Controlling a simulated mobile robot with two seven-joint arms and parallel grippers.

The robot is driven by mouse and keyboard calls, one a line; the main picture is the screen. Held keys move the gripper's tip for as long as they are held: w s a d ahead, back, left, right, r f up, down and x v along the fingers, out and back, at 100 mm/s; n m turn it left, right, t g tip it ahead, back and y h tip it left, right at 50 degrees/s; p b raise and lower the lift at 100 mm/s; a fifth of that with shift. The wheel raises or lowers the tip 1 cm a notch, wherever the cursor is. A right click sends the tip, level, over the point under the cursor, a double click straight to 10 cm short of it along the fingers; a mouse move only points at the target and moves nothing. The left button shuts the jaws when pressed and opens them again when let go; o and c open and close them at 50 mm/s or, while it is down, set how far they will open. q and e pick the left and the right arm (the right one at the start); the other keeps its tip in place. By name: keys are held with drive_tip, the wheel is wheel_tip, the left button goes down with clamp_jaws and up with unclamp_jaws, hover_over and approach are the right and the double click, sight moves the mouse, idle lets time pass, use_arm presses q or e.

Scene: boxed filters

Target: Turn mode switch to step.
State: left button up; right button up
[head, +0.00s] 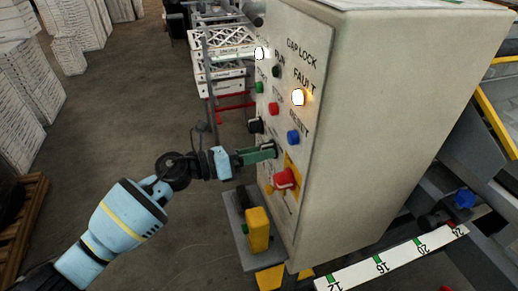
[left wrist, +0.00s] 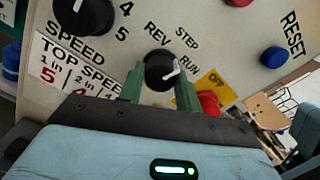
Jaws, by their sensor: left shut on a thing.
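The mode switch (left wrist: 158,66) is a round black knob with a white pointer line, on the pale panel in the left wrist view. Labels REV, STEP and RUN are printed around it. Its pointer slants up to the right, toward RUN rather than STEP. My left gripper (head: 262,153) reaches the panel of the control cabinet (head: 400,110) in the head view. Its green fingers (left wrist: 160,91) sit on either side of the knob and are shut on it, partly covering its lower edge. My right gripper is not in view.
A black speed knob (left wrist: 84,14), a blue reset button (left wrist: 274,57) and a red emergency stop (head: 285,178) are close to the mode switch. Open floor lies left of the cabinet.

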use_arm(q)
drive_tip(key=shift+r+n+p, duration=0.15)
drive_tip(key=shift+n+p, duration=0.55)
drive_tip(key=shift+n, duration=0.9)
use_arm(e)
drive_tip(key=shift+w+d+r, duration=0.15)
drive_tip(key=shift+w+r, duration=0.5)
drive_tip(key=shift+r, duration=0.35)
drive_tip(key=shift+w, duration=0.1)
use_arm(q)
drive_tip(key=o, duration=1)
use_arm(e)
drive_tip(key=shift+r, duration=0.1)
use_arm(q)
drive_tip(key=v, duration=0.7)
drive_tip(key=shift+a+b, duration=0.35)
drive_tip(key=shift+b, duration=0.05)
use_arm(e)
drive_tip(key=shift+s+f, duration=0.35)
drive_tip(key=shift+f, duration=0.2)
use_arm(q)
drive_tip(key=shift+s, duration=0.1)
